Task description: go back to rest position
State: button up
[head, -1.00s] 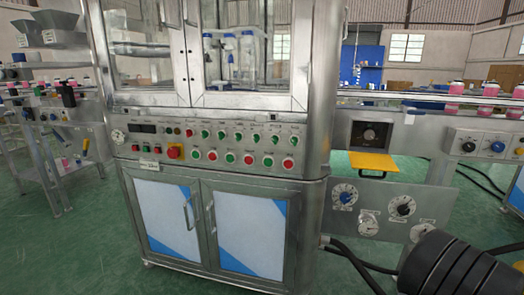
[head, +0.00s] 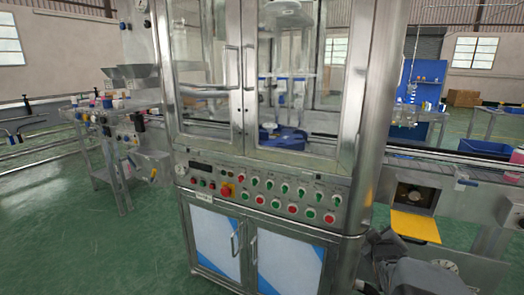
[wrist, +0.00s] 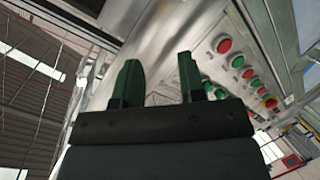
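My gripper shows in the wrist view (wrist: 158,85) with two dark green fingers standing apart and nothing between them. It is open and empty. Behind the fingers is the machine's bare steel side, with a row of red and green knobs to the right. In the head view, a grey part of my arm shows at the bottom right, in front of the machine's lower right corner; the gripper itself cannot be made out there. The crimping machine (head: 262,165) stands in the centre with its glass doors shut.
The control panel (head: 265,195) runs across the machine's front above the shut lower cabinet doors (head: 215,240). A yellow flap (head: 415,227) juts out at the right. Conveyors extend on both sides. Green floor (head: 60,220) is open at the left.

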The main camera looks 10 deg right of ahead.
jog(key=a+r+m+g+y+p, duration=0.1)
jog(key=a+r+g+y+p, duration=0.1)
jog(key=a+r+p, duration=0.45)
jog(key=a+r+m+g+y+p, duration=0.1)
jog(key=a+r+g+y+p, duration=0.2)
jog(key=a, duration=0.6)
jog(key=s+a+r+g+y+p, duration=0.1)
jog(key=s+a+r+p, duration=0.2)
jog(key=a, duration=0.3)
jog(key=s+a+r+g+y+p, duration=0.2)
jog(key=s+a+r+p, duration=0.2)
jog(key=s+a, duration=0.2)
jog(key=shift+s+a+m+g+y+p, duration=0.3)
jog(key=shift+a+m+p, duration=0.1)
jog(key=shift+a, duration=0.4)
jog(key=shift+d, duration=0.1)
